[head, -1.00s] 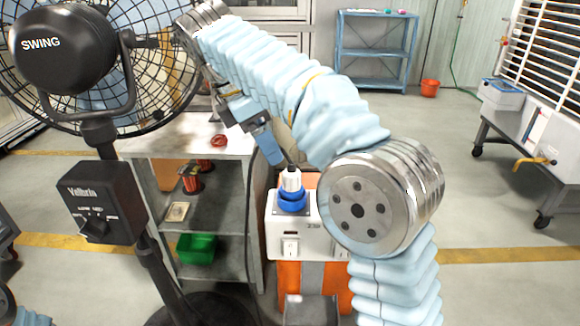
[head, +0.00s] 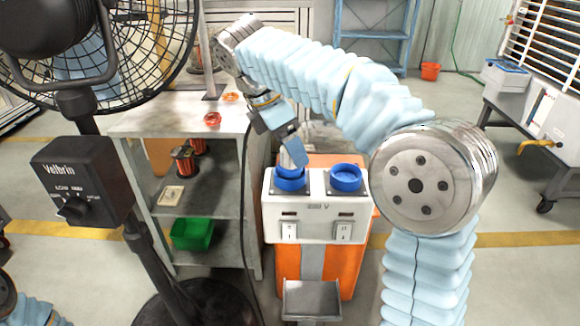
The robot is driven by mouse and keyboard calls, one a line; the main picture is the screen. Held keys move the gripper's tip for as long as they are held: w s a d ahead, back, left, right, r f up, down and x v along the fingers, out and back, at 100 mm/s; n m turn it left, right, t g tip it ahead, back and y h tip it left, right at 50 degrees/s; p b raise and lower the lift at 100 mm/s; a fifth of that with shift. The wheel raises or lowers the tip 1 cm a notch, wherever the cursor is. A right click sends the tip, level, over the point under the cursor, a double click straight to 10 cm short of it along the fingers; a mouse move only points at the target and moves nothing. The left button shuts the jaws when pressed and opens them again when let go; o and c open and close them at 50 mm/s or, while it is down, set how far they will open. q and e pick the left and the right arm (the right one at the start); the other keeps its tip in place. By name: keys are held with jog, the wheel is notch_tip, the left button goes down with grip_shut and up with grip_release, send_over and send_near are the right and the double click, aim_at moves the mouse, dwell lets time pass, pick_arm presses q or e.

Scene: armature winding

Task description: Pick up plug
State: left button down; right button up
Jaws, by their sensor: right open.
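The white plug (head: 286,161) stands in the left blue socket (head: 290,182) on top of the white-and-orange power box. Only a little of its white body shows, because my right gripper (head: 294,152) hides most of it. My right gripper points down from above, with its fingers open at the plug. I cannot tell whether the fingers touch it. A second blue socket (head: 345,179) to the right holds no plug. My left gripper is not in view.
A black fan (head: 82,180) on a stand is at the left. Beside it a grey shelf bench (head: 225,150) holds copper coils (head: 184,160) and a green bin (head: 192,234). A dark cable (head: 243,200) hangs along the bench.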

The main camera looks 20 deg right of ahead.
jog(key=shift+x, duration=0.8)
jog(key=shift+s, duration=0.1)
jog(key=c, duration=1.1)
jog(key=shift+c, duration=0.2)
